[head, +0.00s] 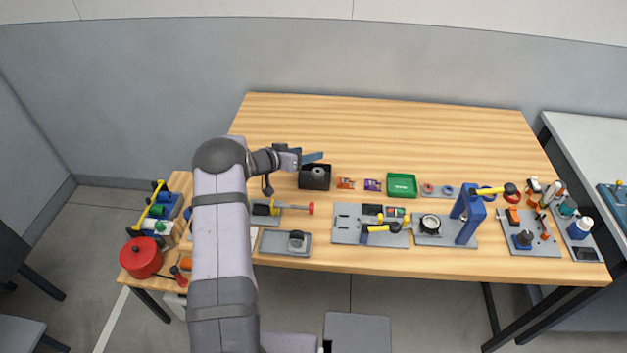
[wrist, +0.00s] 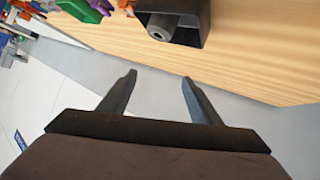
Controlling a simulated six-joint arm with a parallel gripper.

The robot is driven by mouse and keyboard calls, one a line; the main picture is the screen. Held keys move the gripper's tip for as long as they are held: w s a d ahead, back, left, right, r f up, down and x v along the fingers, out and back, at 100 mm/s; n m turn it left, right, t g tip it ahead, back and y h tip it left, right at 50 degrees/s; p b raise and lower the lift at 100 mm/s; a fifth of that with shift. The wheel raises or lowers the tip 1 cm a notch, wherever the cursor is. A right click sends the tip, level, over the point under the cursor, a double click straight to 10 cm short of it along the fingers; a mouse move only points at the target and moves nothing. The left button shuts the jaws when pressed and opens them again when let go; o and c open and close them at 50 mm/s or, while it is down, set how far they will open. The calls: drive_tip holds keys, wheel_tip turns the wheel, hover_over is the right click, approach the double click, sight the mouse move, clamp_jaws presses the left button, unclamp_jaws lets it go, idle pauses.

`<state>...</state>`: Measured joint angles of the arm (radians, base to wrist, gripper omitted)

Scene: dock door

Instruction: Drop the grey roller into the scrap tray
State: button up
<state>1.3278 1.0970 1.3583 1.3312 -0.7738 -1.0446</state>
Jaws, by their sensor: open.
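A grey roller (head: 318,172) lies inside a small black open tray (head: 314,185), which looks like the scrap tray, in the left middle of the bench. In the wrist view the roller (wrist: 163,24) shows its round end with a hole, within the walls of the black tray (wrist: 204,18). My gripper (head: 316,156) is just behind and above the tray in the head view. In the wrist view my gripper (wrist: 159,78) has its two fingers spread with nothing between them, apart from the roller.
A green tray (head: 402,176) and small orange and purple parts stand to the right of the black tray. Grey fixture plates, a blue press (head: 467,216) and yellow-handled tools line the front edge. A red pot (head: 141,258) is at left. The back of the bench is clear.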

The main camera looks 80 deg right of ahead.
drive_tip(key=shift+b+v, duration=0.55)
drive_tip(key=shift+v, duration=1.5)
